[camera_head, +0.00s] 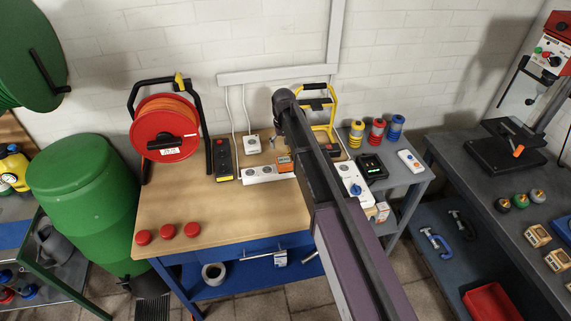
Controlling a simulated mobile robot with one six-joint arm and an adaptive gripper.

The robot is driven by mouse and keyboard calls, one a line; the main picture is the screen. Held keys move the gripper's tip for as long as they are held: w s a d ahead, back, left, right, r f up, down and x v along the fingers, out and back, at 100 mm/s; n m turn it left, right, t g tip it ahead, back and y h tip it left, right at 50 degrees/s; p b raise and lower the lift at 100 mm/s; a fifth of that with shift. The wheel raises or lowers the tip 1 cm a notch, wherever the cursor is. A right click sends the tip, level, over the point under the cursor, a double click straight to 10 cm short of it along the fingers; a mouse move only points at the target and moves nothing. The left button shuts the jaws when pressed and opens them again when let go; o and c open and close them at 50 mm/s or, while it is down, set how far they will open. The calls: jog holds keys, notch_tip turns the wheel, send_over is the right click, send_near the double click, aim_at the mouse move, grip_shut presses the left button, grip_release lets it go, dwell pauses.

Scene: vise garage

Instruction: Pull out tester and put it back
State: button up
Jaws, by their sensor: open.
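A small orange-and-dark device (285,162), which looks like the tester, sits at the right end of a white socket strip (257,175) on the wooden bench top. It appears to be in or against the strip's last socket, but the contact is too small to tell. My arm crosses the bench from the lower right and its far end stands just above and right of this device. My gripper cannot be made out; the arm appears to hide it.
The wooden bench (165,205) holds a red cable reel (150,122), a black power strip (222,158) and several red knobs (168,231). A white socket box (252,144) stands behind the strip. Right of my arm are a black box with green display (371,167) and coloured spools (377,131).

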aim_at(284, 160)
jog(key=shift+f, duration=0.1)
notch_tip(284, 160, down, 9)
jog(key=b, duration=0.9)
dwell(1.3)
jog(key=c, duration=1.1)
jog(key=shift+r, duration=0.25)
jog(key=shift+r+p, duration=0.5)
jog(key=shift+p, duration=0.15)
jog(key=shift+r, duration=0.1)
jog(key=shift+r+p, duration=0.35)
jog(key=shift+p, duration=0.1)
